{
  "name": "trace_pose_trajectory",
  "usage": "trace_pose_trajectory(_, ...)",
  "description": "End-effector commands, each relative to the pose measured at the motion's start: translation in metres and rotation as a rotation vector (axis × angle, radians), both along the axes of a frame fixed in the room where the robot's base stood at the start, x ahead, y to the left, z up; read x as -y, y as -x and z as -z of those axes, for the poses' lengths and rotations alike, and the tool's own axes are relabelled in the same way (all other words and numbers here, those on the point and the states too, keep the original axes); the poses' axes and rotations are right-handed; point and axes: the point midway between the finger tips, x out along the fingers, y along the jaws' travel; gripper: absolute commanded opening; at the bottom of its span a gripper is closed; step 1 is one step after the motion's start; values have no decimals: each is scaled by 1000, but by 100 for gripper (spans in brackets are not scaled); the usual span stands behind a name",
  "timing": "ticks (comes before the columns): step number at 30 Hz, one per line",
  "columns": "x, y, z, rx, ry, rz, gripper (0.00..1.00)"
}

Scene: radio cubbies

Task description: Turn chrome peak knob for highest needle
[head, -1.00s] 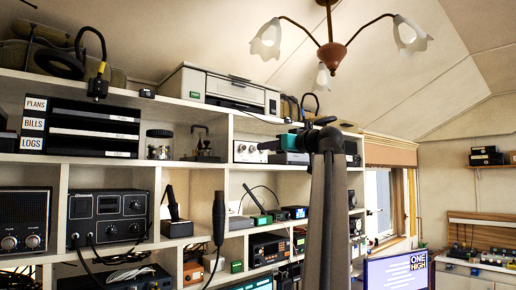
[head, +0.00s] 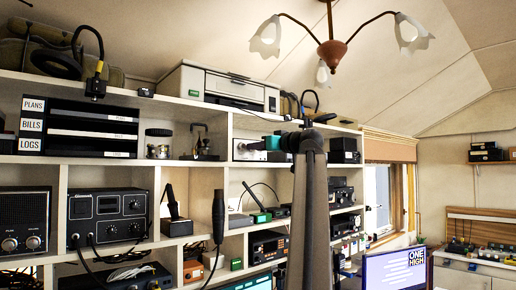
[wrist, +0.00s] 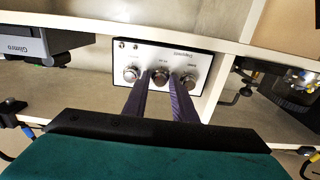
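A white-faced unit (wrist: 200,62) with three chrome knobs sits in a shelf cubby; in the head view its front (head: 240,150) is partly covered by my gripper. In the wrist view its lettering is upside down and too small to read surely. The knobs are a left one (wrist: 131,74), a middle one (wrist: 161,76) and a right one (wrist: 188,82). My gripper (wrist: 161,81) has its two dark fingers apart, one on each side of the middle knob. I cannot tell whether they touch it. My teal gripper body (head: 274,143) shows in the head view. No needle is readable.
Shelf boards and a divider (wrist: 222,75) frame the unit closely. A printer (head: 222,90) stands on the shelf top above.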

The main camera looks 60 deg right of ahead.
Motion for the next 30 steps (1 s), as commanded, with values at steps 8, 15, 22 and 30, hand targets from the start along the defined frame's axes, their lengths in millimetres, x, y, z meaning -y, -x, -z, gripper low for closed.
trace_pose_trajectory(8, 0, 0, 0, 0, -1, 0, 0)
trace_pose_trajectory(15, 0, 0, 0, 12, -36, -1, 0)
trace_pose_trajectory(22, -1, -1, 0, 46, -137, -1, 0)
trace_pose_trajectory(30, -1, -1, 0, 103, -308, -1, 0)
